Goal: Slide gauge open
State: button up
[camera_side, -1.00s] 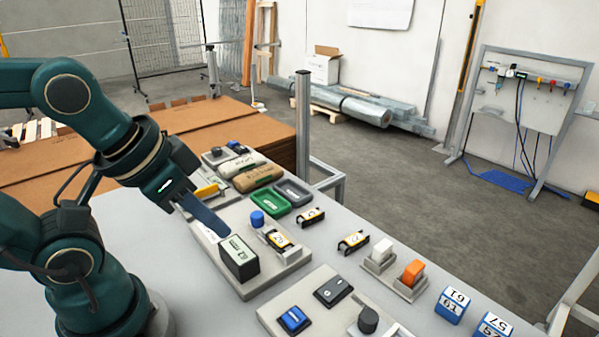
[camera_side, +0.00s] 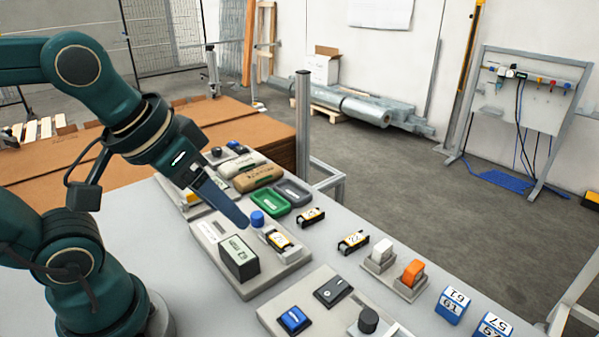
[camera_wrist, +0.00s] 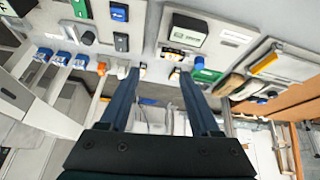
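A grey box with a light digital display (camera_side: 239,255) stands on a pale base plate (camera_side: 262,284); it also shows in the wrist view (camera_wrist: 187,29). A blue round knob (camera_side: 257,219) and a small yellow-black labelled block (camera_side: 280,240) are on the same plate. Which part is the gauge's slide, I cannot tell for sure. My gripper (camera_wrist: 157,74) is open in the wrist view, with two dark blue fingers apart and nothing seen between them. In the side view its visible fingertip is just left of the blue knob; contact is unclear, and the other finger is hidden.
A green tray (camera_side: 270,203) and a grey tray (camera_side: 293,193) lie behind. Two more yellow-black blocks (camera_side: 311,216) (camera_side: 353,241) stand to the right. White and orange rockers (camera_side: 412,272) and a switch plate (camera_side: 276,310) are nearer the right and front.

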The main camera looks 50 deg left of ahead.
jog(key=w+a+r+n+g, duration=0.1)
jog(key=w+a+n+g, duration=0.15)
jog(key=w, duration=0.25)
jog(key=n+g, duration=0.3)
jog(key=n, duration=0.2)
send_over(257, 214)
notch_tip(257, 214, down, 10)
jog(key=shift+f, duration=2.25)
grip_shut()
